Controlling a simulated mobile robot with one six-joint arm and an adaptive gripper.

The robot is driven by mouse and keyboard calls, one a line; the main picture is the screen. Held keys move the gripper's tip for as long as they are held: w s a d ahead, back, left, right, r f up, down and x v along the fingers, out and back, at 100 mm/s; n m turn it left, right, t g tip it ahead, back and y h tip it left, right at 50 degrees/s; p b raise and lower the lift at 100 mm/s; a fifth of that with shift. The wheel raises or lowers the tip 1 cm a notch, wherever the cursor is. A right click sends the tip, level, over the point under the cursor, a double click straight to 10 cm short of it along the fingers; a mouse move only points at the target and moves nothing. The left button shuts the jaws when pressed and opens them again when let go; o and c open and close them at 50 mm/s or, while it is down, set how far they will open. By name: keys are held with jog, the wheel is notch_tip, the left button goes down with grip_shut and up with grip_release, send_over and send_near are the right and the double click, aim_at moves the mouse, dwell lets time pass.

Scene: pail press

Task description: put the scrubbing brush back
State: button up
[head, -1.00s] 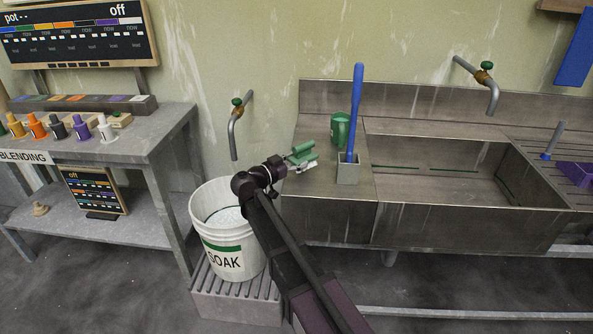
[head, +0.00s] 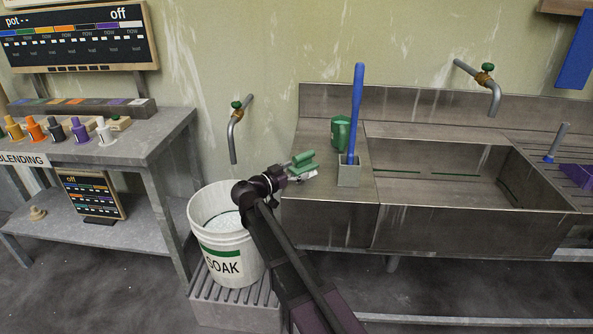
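A long blue handle (head: 357,105), which I take for the scrubbing brush, stands nearly upright in a small grey square holder (head: 349,173) on the sink's left ledge. Its lower end is hidden inside the holder. My gripper (head: 306,166) is left of the holder, apart from the handle, near the ledge's left edge. Green and pale grey parts show at its end. I cannot tell whether these are its fingers or something held, or whether it is open or shut.
A green mug (head: 340,132) stands behind the holder. A white SOAK pail (head: 226,245) stands below my arm on a slatted stand (head: 228,308). The sink basin (head: 440,190) is right. A blue-and-grey tool (head: 556,142) and purple item (head: 577,173) lie on the drainboard.

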jog(key=shift+r, duration=0.1)
dwell(0.3)
jog(key=v, duration=1.2)
dwell(0.6)
